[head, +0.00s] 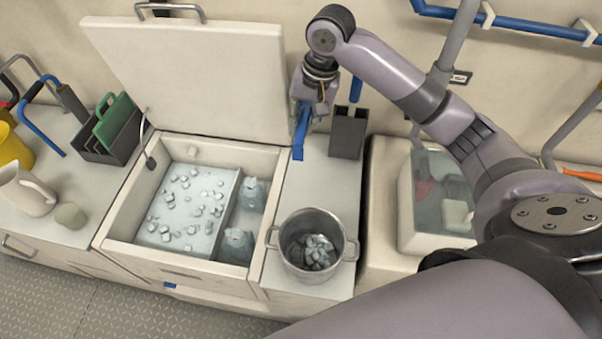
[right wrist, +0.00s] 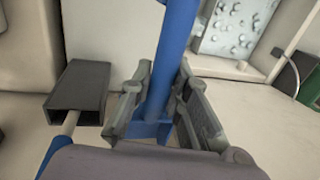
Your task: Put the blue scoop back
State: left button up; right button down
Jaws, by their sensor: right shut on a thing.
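The blue scoop is in my right gripper (head: 310,105), above the counter between the open chest and the dark holder. Its blue part (head: 299,143) hangs down below the fingers in the head view. In the right wrist view the blue scoop (right wrist: 176,45) runs between the two fingers of the right gripper (right wrist: 160,105), which are shut on it. A dark grey open-topped holder (head: 347,138) stands just right of the gripper, apart from the scoop; it also shows in the right wrist view (right wrist: 84,85). Another blue handle (head: 356,88) rises from it. My left gripper is not in view.
The white chest (head: 128,252) holds ice and pale blue containers, its lid (head: 195,75) raised behind. A steel pot (head: 313,222) with ice stands at the counter front. A clear-lidded bin (head: 430,200) is right. A dark rack (head: 98,150), jug (head: 25,190) and cup (head: 70,215) stand left.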

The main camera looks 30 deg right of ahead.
jog(key=f, duration=1.9)
jog(key=shift+s+d+f, duration=0.2)
jog(key=shift+f, duration=0.15)
jog(key=shift+f, duration=0.15)
jog(key=c, duration=1.5)
grip_release()
jog(key=r, duration=0.4)
jog(key=s+d+r, duration=0.1)
jog(key=r, duration=0.7)
jog(key=shift+s+d, duration=0.25)
jog(key=shift+d, duration=0.15)
